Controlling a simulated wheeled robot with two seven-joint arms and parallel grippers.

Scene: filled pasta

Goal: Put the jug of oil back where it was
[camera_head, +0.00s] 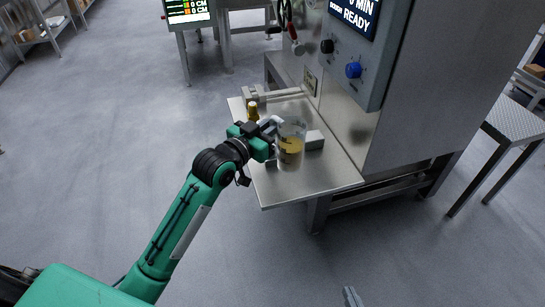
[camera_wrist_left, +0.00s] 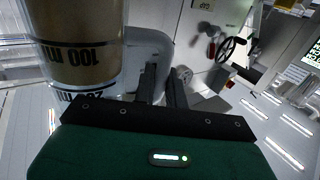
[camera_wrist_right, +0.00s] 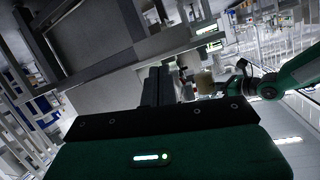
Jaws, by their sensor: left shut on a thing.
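The clear jug (camera_head: 291,150) holds yellow-brown oil and is upright at the steel side shelf (camera_head: 290,188); I cannot tell whether its base touches the shelf. My left gripper (camera_head: 270,138) is shut on the jug's handle, which also shows in the left wrist view (camera_wrist_left: 152,45). That view shows the jug's wall (camera_wrist_left: 80,50) with "100 ml" markings close up. My right gripper (camera_wrist_right: 160,88) is shut and empty, away from the shelf; its tips show at the bottom of the head view (camera_head: 351,296). The jug is small in the right wrist view (camera_wrist_right: 205,82).
A pale block (camera_head: 314,140) lies right of the jug. The machine's control panel (camera_head: 365,45) overhangs the shelf's right side. The shelf's front part is bare.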

